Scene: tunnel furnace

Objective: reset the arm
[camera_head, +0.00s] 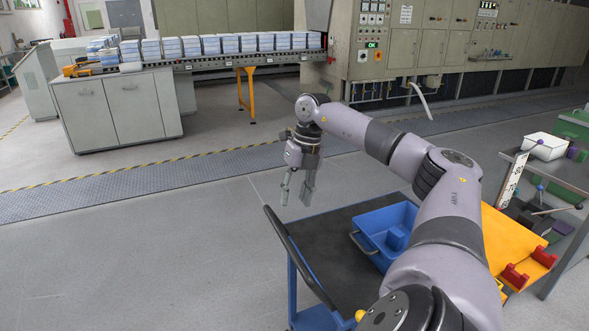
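My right arm (440,205) reaches in from the bottom right and bends over a cart. My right gripper (296,192) hangs pointing down, above the floor by the cart's far left corner. Its two fingers are apart and nothing shows between them. My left gripper does not show in the head view.
A cart with a dark top (330,250) and blue frame stands in front, carrying a blue bin (375,225) and an orange tray (508,245). A grey table (560,168) is at right. A conveyor with stacked blocks (220,44) leads to the furnace (425,50). Floor at left is clear.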

